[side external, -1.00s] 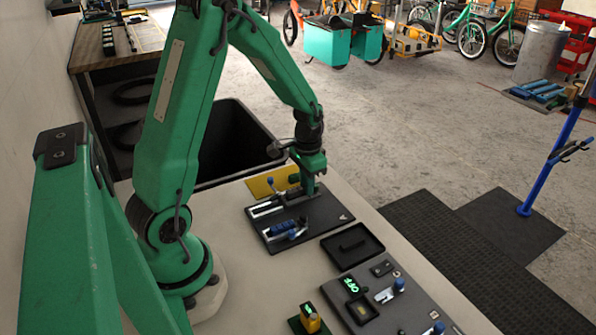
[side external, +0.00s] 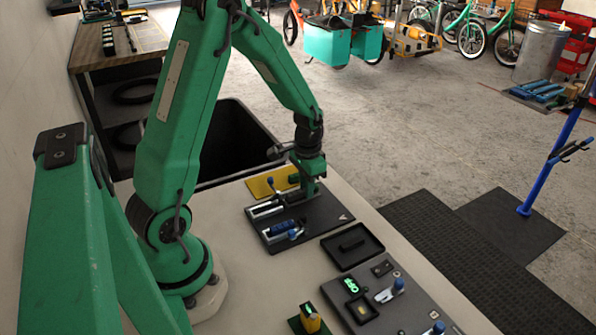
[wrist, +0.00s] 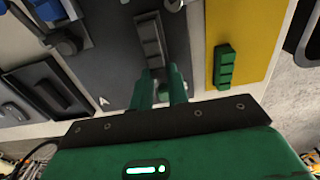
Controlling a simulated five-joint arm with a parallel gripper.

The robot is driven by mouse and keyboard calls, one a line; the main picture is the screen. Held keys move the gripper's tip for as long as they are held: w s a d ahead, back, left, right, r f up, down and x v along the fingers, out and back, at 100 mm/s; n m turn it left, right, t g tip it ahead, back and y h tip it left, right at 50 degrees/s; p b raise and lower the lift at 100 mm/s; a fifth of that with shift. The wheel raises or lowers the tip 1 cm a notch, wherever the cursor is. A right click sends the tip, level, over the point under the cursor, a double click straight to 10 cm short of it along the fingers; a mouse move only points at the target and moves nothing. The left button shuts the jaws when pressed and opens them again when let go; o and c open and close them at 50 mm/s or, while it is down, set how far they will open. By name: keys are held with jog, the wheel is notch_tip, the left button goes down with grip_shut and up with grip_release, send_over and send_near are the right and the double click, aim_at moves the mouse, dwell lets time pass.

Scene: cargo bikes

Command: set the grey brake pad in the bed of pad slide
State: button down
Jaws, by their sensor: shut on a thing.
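My gripper (side external: 313,185) is low over the far end of the dark base plate (side external: 325,213). In the wrist view its green fingers (wrist: 161,88) are shut on the end of a grey ribbed pad (wrist: 149,37), which I take for the grey brake pad. The pad lies lengthwise along the grey channel of the pad slide, whose silver rail (side external: 266,208) shows in the side view. The fingers hide the pad in the side view. I cannot tell whether it rests fully on the bed.
A yellow plate (side external: 261,187) with a green ribbed pad (wrist: 224,67) lies beside the base plate. A second slide with a blue pad (side external: 283,227) is on the same plate. A black tray (side external: 371,254) and a control panel (side external: 345,287) stand nearer the camera. A dark bin (side external: 238,140) is behind.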

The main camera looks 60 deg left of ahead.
jog(key=c, duration=1.3)
grip_release()
jog(key=shift+r, duration=3.9)
jog(key=shift+r, duration=0.1)
